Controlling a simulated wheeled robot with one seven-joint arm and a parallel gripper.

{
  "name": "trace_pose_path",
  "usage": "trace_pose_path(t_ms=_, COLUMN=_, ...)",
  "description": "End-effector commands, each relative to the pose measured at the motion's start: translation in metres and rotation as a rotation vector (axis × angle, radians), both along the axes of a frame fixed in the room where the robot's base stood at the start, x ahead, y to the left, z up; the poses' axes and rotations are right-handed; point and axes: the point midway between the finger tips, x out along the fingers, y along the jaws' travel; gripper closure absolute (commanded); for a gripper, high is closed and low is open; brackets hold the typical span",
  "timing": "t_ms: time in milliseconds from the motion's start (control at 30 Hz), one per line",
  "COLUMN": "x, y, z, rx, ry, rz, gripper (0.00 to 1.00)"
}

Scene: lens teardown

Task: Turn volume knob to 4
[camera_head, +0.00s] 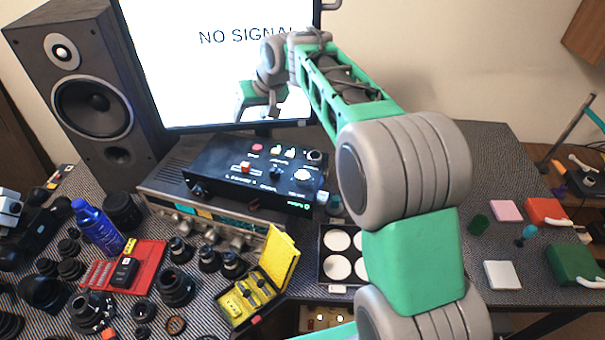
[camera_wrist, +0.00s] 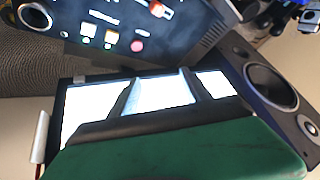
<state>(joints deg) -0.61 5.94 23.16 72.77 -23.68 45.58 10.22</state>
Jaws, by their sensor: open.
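A black control box (camera_head: 228,176) sits on top of a silver-fronted unit in the head view. A white round knob (camera_head: 302,176) is on its right side, with lettering too small to read surely. A black switch or knob (camera_head: 274,172) is left of it. A red button (camera_head: 257,148) is near the back edge. My gripper (camera_head: 272,108) is open and empty, raised behind the box in front of the monitor. In the wrist view my gripper's two fingers (camera_wrist: 160,80) are spread apart, with part of the black box (camera_wrist: 110,25) beyond them; the white knob cannot be made out there.
The monitor (camera_head: 180,70) reads "NO SIGNAL" behind the box. A speaker (camera_head: 85,95) stands at the left. Lenses, a blue bottle (camera_head: 97,226) and a yellow case (camera_head: 262,280) crowd the front left. My arm covers part of the table right of the box.

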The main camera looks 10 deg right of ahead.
Motion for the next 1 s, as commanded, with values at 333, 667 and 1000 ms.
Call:
trace_pose_path(t_ms=333, x=-0.107, y=-0.100, z=-0.046, rx=-0.294, ry=0.482, rz=-0.045, gripper=0.44)
trace_pose_path(t_ms=667, x=-0.116, y=-0.099, z=-0.082, rx=-0.315, ry=0.507, rz=0.041, gripper=0.44)
trace_pose_path(t_ms=1000, x=-0.115, y=-0.100, z=-0.124, rx=-0.314, ry=0.501, rz=0.037, gripper=0.44)
